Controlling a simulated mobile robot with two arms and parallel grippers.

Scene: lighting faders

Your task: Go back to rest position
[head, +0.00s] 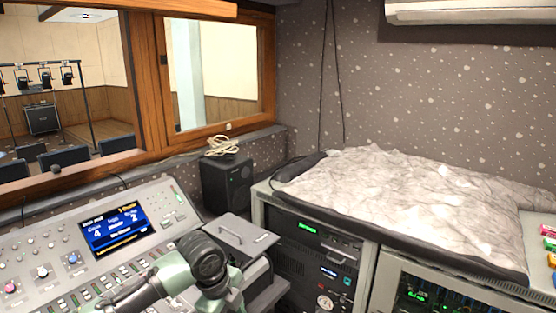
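The lighting console (60,225) stands at the lower left, with a lit blue screen (119,230), rows of faders and coloured knobs. Part of one of my arms (205,262), green and grey with a black joint, rises at the bottom edge in front of the console and hides some of its lower right part. I cannot tell which arm it is. No gripper fingers show in the head view, so neither gripper can be seen, nor whether anything is held.
A grey box with a handle (243,232) sits right of the console. Behind it stands a black speaker (227,184) with a coiled cable (222,146) on top. Equipment racks (318,255) and a crumpled pale cover (420,195) fill the right. Windows line the back left.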

